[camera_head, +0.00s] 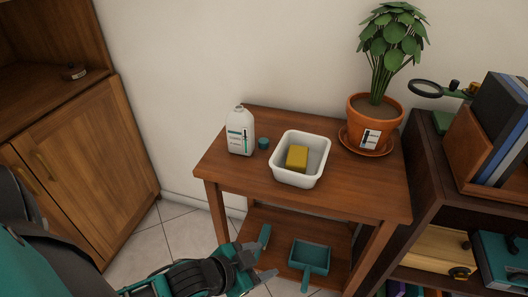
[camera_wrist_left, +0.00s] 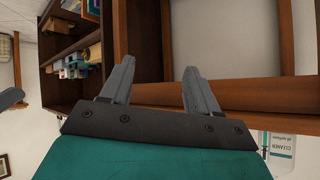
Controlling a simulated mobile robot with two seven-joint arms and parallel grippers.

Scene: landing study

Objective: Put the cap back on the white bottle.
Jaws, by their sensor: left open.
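The white bottle (camera_head: 240,132) stands upright and uncapped near the left end of the small wooden table (camera_head: 348,196). Part of it, with a "CLEANER" label, also shows at the lower right of the left wrist view (camera_wrist_left: 282,150). The teal cap (camera_head: 263,143) lies on the table just right of the bottle, apart from it. My left gripper (camera_head: 268,254) is open and empty, in front of the table and below its top. Its two fingers also show in the left wrist view (camera_wrist_left: 157,82), with nothing between them. My right gripper is in neither view.
A white tub (camera_head: 278,172) with a yellow sponge (camera_head: 297,157) stands right of the cap. A potted plant (camera_head: 374,112) is at the table's back right. A teal dustpan (camera_head: 309,259) rests on the lower shelf. A bookcase (camera_head: 432,185) adjoins on the right.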

